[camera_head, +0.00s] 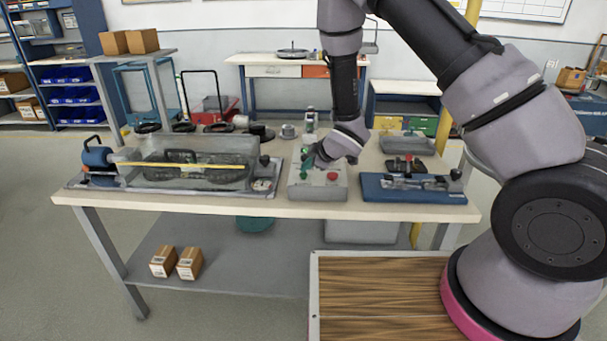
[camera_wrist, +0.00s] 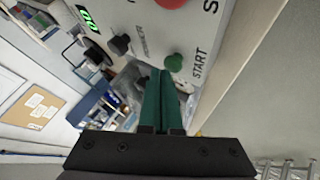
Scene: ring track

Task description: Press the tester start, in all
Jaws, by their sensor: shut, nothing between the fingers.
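The tester is a grey box (camera_head: 318,192) at the front middle of the workbench. In the wrist view its panel (camera_wrist: 205,25) carries a green button (camera_wrist: 174,62) beside the word START. A red button (camera_wrist: 170,2) shows at the top edge, with a black knob (camera_wrist: 120,44) and a lit green display (camera_wrist: 88,18) to the left. My gripper (camera_wrist: 160,74) is shut and empty, its green fingertips just beside and below the green button in the picture. I cannot tell whether they touch it. In the head view my gripper (camera_head: 309,158) is over the tester's left side.
A clear-covered rig (camera_head: 195,145) stands left of the tester on the bench. A blue fixture (camera_head: 413,189) stands to the right, with a grey tray (camera_head: 406,143) behind it. Two cardboard boxes (camera_head: 163,261) (camera_head: 189,263) sit on the lower shelf.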

